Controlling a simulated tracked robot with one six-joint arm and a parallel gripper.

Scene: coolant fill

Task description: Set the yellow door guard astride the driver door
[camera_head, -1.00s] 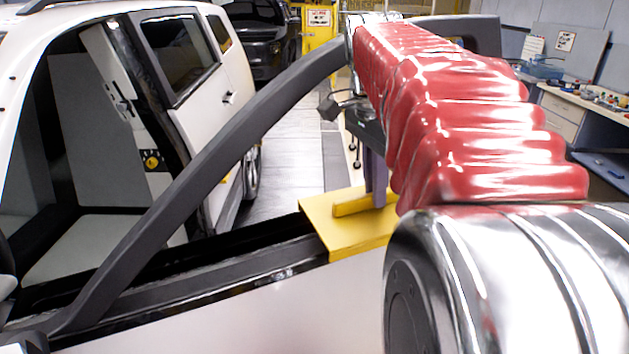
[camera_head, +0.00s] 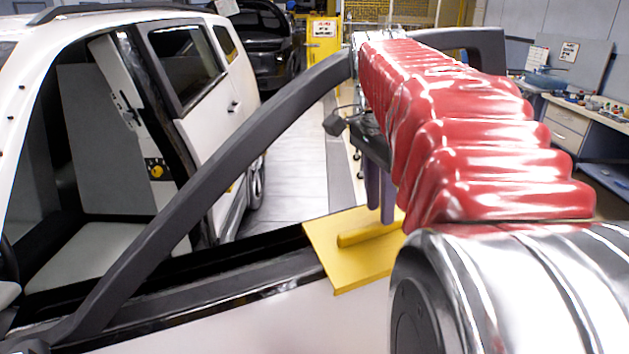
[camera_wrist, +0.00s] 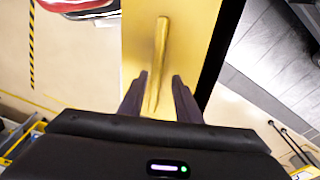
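The yellow door guard (camera_head: 350,262) lies over the top edge of the driver door (camera_head: 230,325), beside the slanted dark pillar. Its plate is tilted, sloping down towards the outer white panel. Whether its far side hangs inside the door is hidden. A raised yellow handle bar (camera_head: 369,235) runs along its top. My gripper (camera_head: 380,214) is just above the guard with its two purple fingers apart. In the wrist view the guard (camera_wrist: 190,30) shows below my gripper (camera_wrist: 159,78); the fingers stand on either side of the handle bar, with gaps visible.
The dark door frame pillar (camera_head: 210,170) arches up beside my arm. A white car body (camera_head: 200,85) with an open interior stands at the left. A workbench (camera_head: 575,120) is at the right. Clear floor (camera_head: 300,165) lies beyond the door.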

